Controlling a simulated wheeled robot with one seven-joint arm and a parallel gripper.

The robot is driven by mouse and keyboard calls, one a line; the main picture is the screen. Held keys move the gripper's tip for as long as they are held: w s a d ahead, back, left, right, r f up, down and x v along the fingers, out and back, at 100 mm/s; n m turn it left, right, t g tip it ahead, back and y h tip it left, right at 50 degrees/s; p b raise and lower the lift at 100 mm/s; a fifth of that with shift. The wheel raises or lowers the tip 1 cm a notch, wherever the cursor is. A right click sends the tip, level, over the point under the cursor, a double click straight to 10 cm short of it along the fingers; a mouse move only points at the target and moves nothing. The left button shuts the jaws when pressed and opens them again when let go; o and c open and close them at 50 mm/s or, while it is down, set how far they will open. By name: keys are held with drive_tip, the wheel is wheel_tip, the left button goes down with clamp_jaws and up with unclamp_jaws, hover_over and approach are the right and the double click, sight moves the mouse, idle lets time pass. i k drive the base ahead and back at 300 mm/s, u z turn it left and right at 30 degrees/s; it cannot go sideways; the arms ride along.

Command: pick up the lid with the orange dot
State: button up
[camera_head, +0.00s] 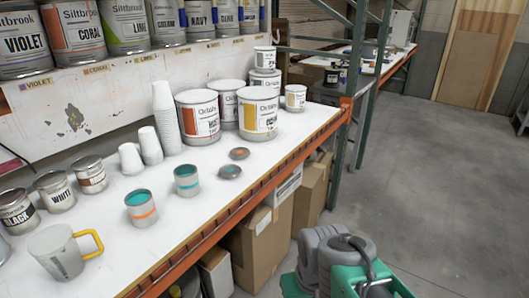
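Two small round metal lids lie flat on the white bench top (200,222), near its front edge. The farther lid (239,153) has an orange-red dot. The nearer lid (230,171) has a teal dot. The two lie close together and look apart. Two small open cans hold teal paint: one with an orange band (141,215) and one with a teal band (187,187), left of the lids. My gripper is not recognisable in this view.
Large white-labelled tubs (258,122) stand behind the lids. Paper cup stacks (166,117), small lidded cans (91,179) and a mug with a yellow handle (64,254) stand to the left. A shelf of labelled cans (155,55) runs above. Open floor (430,180) lies right.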

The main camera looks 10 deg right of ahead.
sight(239, 152)
drive_tip(key=z, duration=1.05)
drive_tip(key=i, duration=1.8)
drive_tip(key=u, duration=3.95)
